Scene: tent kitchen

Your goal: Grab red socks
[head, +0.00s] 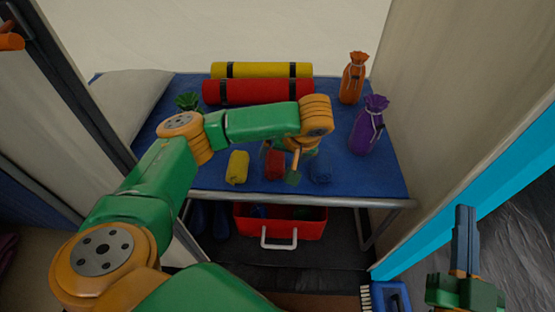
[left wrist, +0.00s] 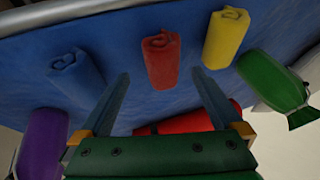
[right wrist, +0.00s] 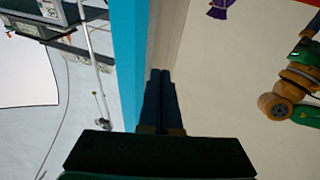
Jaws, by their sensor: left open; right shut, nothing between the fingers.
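The rolled red socks (head: 274,165) lie on the blue cot (head: 345,178) near its front edge, between rolled yellow socks (head: 237,167) and rolled blue socks (head: 321,171). My left gripper (head: 285,165) is open above the cot, close to the red socks, and its arm partly covers the area. In the left wrist view the red socks (left wrist: 161,60) show between the two open fingertips (left wrist: 160,74), slightly ahead of them. No contact is visible. My right gripper (head: 465,210) is shut and empty at the lower right, away from the cot; its closed fingers show in the right wrist view (right wrist: 160,75).
Red (head: 255,92) and yellow (head: 262,69) rolled mats lie at the back. Orange (head: 353,78) and purple (head: 367,125) bags stand right; a green bag (head: 188,101) is left. A red box (head: 281,228) is under the cot. A cyan-edged panel (head: 470,190) is near my right arm.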

